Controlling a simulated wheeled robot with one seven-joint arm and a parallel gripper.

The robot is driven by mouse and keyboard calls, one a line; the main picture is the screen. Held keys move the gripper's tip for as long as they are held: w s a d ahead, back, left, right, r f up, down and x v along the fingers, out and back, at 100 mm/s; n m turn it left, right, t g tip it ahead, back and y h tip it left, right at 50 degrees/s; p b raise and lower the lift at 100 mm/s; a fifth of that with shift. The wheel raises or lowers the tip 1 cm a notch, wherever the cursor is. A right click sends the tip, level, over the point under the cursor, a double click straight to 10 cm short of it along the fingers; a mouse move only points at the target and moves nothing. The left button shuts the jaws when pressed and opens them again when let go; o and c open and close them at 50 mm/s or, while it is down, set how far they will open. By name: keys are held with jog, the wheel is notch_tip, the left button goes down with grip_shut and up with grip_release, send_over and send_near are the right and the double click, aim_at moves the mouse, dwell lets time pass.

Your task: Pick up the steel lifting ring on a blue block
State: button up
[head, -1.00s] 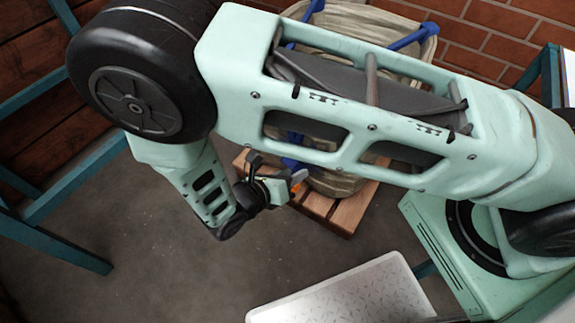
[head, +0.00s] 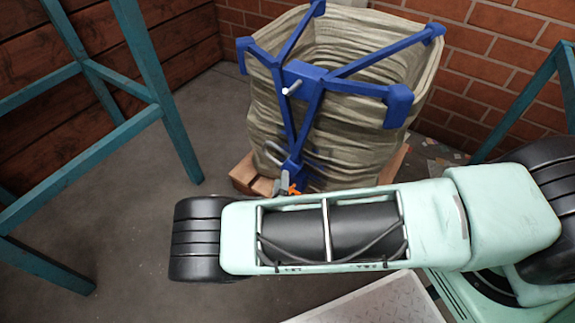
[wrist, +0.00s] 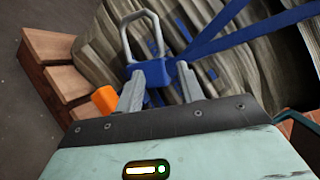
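The steel lifting ring (wrist: 146,35) is a grey loop standing on a blue block (wrist: 152,72). In the wrist view the ring rises upright above the block, beyond my fingertips. My gripper (wrist: 159,72) is open, its two grey fingers on either side of the block; contact is not clear. In the head view the blue block (head: 293,168) is low on the front of a large fabric bag, with the ring (head: 274,153) partly seen beside it. One fingertip of my gripper (head: 281,183) shows just below; my forearm hides the rest.
The tan fabric bag (head: 385,150) with blue straps stands on a wooden pallet (head: 243,176) by a brick wall. A grey peg (head: 292,88) projects from the blue frame above. Teal posts (head: 160,90) stand left. The floor at left is clear.

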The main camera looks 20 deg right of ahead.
aim_at(284, 154)
jog(key=b+x, duration=0.2)
jog(key=x, duration=0.7)
jog(key=shift+w, duration=0.25)
jog(key=shift+d, duration=0.1)
grip_shut()
jog(key=shift+r, duration=0.1)
